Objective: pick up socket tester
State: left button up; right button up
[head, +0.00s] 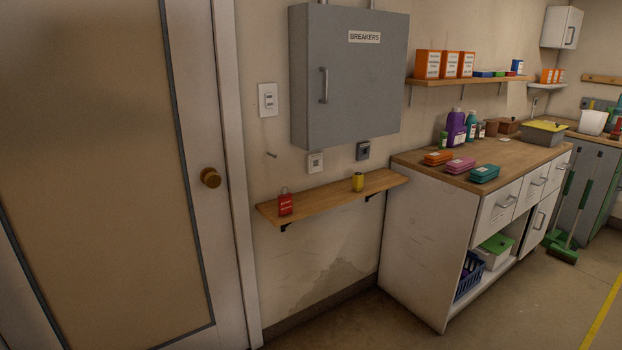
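A narrow wooden wall shelf (325,198) sits below the grey breaker box. A small red object with pale lettering and a narrow top (285,204) stands on the shelf's left end. The two are well apart. Neither of my grippers shows in the head view.
The breaker box (345,80) hangs above the shelf, with two small wall sockets (315,163) (363,151) under it. A door (110,170) is at left. A white cabinet (428,240) with a cluttered worktop stands right of the shelf. Floor ahead looks clear.

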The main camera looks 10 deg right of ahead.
aim_at(358, 178)
jog(key=i+l+u, duration=0.25)
jog(key=i, duration=0.2)
jog(key=i+l+u, duration=0.2)
jog(key=i, duration=0.3)
jog(key=i+l+u, duration=0.35)
jog(key=l, duration=0.35)
jog(key=i+l+u, duration=0.15)
jog(key=l, duration=0.25)
jog(key=i+l+u, duration=0.1)
jog(key=l, duration=0.3)
jog(key=l+u, duration=0.1)
jog(key=l, duration=0.3)
jog(key=k+l, duration=0.1)
jog(key=l, duration=0.25)
jog(key=l+u, duration=0.05)
